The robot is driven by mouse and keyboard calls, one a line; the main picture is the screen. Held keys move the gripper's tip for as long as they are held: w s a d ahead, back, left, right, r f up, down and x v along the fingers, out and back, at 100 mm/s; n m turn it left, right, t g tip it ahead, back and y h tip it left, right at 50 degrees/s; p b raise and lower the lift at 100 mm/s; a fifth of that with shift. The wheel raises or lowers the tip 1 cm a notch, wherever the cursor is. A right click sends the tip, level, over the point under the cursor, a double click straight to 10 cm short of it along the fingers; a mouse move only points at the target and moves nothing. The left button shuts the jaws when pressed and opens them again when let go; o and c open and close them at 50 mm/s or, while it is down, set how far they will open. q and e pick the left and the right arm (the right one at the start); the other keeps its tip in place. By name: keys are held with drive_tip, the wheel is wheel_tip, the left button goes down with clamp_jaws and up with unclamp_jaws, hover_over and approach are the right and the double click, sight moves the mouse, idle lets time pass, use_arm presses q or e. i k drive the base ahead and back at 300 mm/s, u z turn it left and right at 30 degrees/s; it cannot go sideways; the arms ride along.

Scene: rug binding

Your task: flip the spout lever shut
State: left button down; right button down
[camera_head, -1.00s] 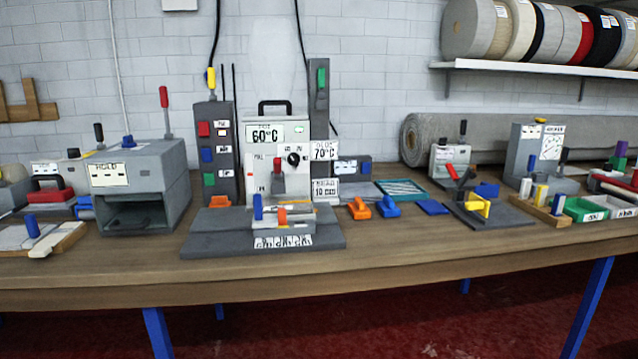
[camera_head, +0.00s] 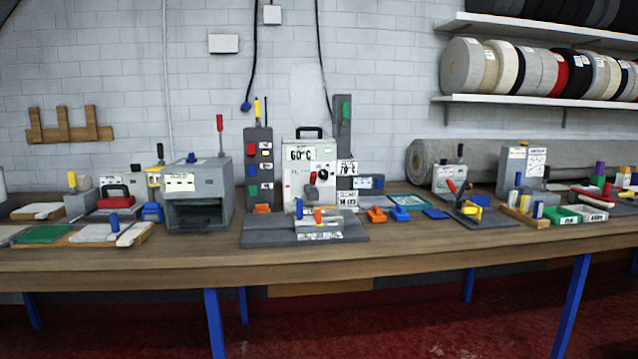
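A white heater box (camera_head: 303,166) marked 60°C stands at the middle of the bench, with a black handle on top and a dark round knob (camera_head: 323,174) on its front. A small red lever (camera_head: 312,178) shows low on its front, above a grey base plate (camera_head: 262,238). I take this to be the spout lever; it looks roughly upright, but it is too small to tell its exact setting. Neither of my grippers is in view.
A grey oven-like box (camera_head: 218,185) with a red-topped lever stands left of the heater. Orange and blue clamps (camera_head: 399,213) lie to its right. The wooden bench (camera_head: 420,244) has a clear front strip. Tape rolls (camera_head: 461,67) fill a wall shelf.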

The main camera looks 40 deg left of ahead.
sight(314, 174)
drive_tip(key=z, duration=0.5)
drive_tip(key=i, duration=1.45)
drive_tip(key=u, duration=0.4)
drive_tip(key=i, duration=1.05)
drive_tip(key=u, duration=1.45)
drive_tip(key=i, duration=0.35)
drive_tip(key=u, duration=0.3)
